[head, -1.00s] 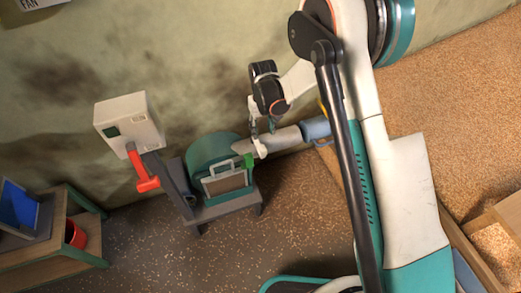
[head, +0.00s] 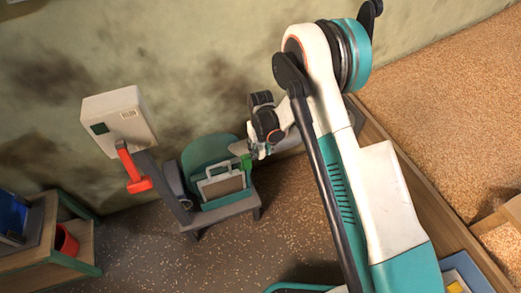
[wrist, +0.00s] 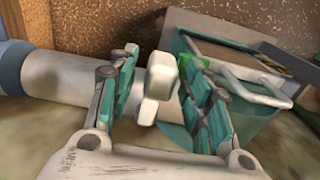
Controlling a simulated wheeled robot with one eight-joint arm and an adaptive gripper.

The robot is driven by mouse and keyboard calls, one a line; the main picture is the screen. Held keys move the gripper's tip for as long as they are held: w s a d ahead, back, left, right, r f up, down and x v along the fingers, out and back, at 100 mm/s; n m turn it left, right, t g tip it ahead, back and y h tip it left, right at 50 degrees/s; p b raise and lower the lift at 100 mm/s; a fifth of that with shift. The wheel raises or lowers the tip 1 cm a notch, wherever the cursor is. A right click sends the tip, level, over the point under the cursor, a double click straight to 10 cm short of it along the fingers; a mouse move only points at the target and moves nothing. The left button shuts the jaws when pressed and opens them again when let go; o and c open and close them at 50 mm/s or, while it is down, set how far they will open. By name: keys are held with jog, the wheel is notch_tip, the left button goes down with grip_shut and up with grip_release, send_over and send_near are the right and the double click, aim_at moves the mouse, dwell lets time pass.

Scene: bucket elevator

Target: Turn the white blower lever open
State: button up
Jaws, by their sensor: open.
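The white blower lever (wrist: 160,82) stands between the two open fingers of my gripper (wrist: 158,66) in the wrist view. A gap shows on its left side; contact on the right side is hard to tell. In the head view my gripper (head: 256,152) is at the right side of the teal blower (head: 207,150), by its pipe, and the lever cannot be told apart from it there. A green part (head: 246,162) sits on the blower next to my gripper, and it also shows behind the right finger in the wrist view (wrist: 188,68).
A pale pipe (wrist: 55,78) runs left from the blower. A white-framed panel (head: 222,184) is on the blower's front. A white box (head: 118,118) with a red handle (head: 133,170) stands left. A shelf with a red bucket (head: 66,242) is far left; grain (head: 440,90) lies right.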

grip_shut()
jog(key=w+d+n, duration=0.2)
jog(key=w+n, duration=0.2)
jog(key=n, duration=0.1)
jog(key=w+d+n, duration=0.1)
jog(key=w+n, duration=0.3)
jog(key=n, duration=0.1)
jog(key=w+d+n, duration=0.2)
jog(key=w+n, duration=0.1)
jog(key=n, duration=0.2)
jog(key=shift+w+d, duration=0.3)
jog(key=shift+w, duration=0.1)
jog(key=shift+w+a+n, duration=0.25)
jog(key=shift+w+n, duration=0.35)
jog(key=shift+n, duration=0.2)
jog(key=shift+w+a+n, duration=0.2)
jog(key=shift+w+n, duration=0.4)
jog(key=shift+n, duration=0.2)
